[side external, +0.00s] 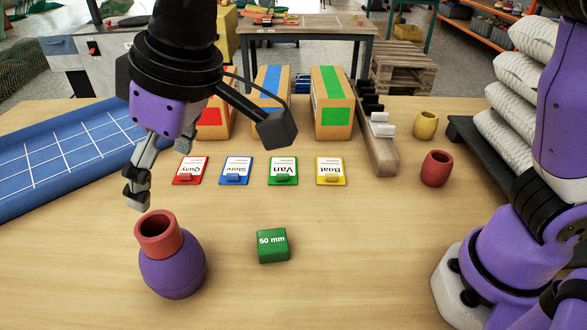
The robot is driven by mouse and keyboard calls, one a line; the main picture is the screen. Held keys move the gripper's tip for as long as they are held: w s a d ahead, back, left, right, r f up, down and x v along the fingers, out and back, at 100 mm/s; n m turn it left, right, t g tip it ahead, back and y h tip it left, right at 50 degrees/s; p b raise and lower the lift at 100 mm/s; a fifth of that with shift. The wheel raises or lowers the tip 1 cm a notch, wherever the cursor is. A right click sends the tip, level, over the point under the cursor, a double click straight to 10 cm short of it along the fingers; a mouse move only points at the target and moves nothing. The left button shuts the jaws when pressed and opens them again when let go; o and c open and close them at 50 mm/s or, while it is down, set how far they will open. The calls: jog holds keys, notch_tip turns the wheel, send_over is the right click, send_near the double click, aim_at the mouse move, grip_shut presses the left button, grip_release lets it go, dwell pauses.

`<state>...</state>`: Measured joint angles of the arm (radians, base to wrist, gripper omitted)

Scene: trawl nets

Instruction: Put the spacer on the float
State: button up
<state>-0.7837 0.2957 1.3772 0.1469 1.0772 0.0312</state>
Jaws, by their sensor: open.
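A purple round float (173,266) stands on the table at the front left. A red hollow ring-shaped piece (159,236), which looks like the spacer, sits on top of it, its open hole facing up. I cannot tell whether it is seated straight or a separate part. A green block marked "50 mm" (272,245) lies on the table to the right of the float. My gripper (138,191) is open and empty, pointing down above the red piece and slightly left of it, apart from it. Its fingers partly overlap each other in this view.
A red barrel-shaped piece (436,168) and a yellow one (425,124) stand at the right. Several label cards (282,171) lie mid-table before boxes (331,103). A wooden rack (376,140) stands beside them. A blue gridded mat (60,165) lies left.

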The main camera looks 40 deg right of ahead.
jog(key=d+r+m, duration=0.2)
jog(key=d, duration=0.8)
jog(key=s+d+f+m+t+h, duration=0.1)
jog(key=s+d+f+m, duration=0.1)
jog(key=s+d, duration=0.3)
jog(key=s+d+f+m+t+h, duration=0.1)
jog(key=s+d+f+m, duration=0.2)
jog(key=d, duration=0.9)
jog(key=shift+s+d+f, duration=0.4)
jog(key=shift+s+f, duration=0.05)
jog(key=shift+s, duration=0.8)
